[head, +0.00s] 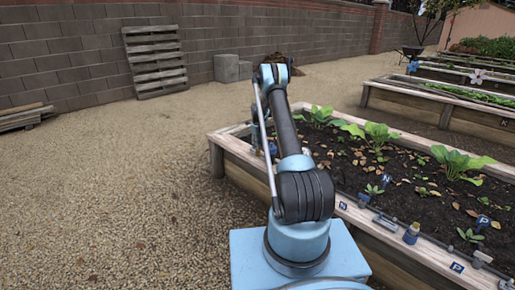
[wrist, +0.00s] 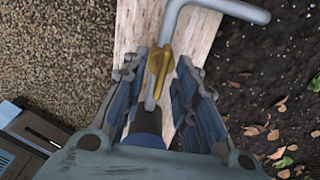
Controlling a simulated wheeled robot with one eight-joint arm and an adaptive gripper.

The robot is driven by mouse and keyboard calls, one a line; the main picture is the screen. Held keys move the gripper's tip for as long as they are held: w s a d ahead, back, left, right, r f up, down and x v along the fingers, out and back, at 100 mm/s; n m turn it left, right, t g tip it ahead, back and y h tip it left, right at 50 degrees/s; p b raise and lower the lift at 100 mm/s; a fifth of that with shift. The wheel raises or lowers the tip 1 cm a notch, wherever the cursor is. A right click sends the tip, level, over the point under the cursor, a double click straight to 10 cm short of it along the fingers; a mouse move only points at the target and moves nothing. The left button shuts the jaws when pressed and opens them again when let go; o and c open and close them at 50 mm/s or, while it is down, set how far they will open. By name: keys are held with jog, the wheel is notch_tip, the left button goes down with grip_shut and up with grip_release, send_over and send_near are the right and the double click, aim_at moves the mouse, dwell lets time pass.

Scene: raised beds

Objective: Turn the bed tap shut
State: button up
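The bed tap's brass-yellow handle (wrist: 160,64) shows in the wrist view, lying nearly lengthwise along the picture. A grey bent pipe (wrist: 170,22) rises beside it and turns right over the soil. My gripper (wrist: 162,72) has its two blue fingers apart, one on each side of the handle. The gaps are narrow, and I cannot tell whether either finger touches it. A dark blue cylindrical part (wrist: 146,124) lies below the handle between the fingers. In the head view my arm hides the tap and most of my gripper.
The tap is above the wooden rim (wrist: 133,28) of a raised bed (head: 240,170). A pallet (head: 155,62) leans on the block wall. Open gravel (head: 120,190) lies left.

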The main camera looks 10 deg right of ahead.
notch_tip(320, 180, up, 12)
dwell(0.8)
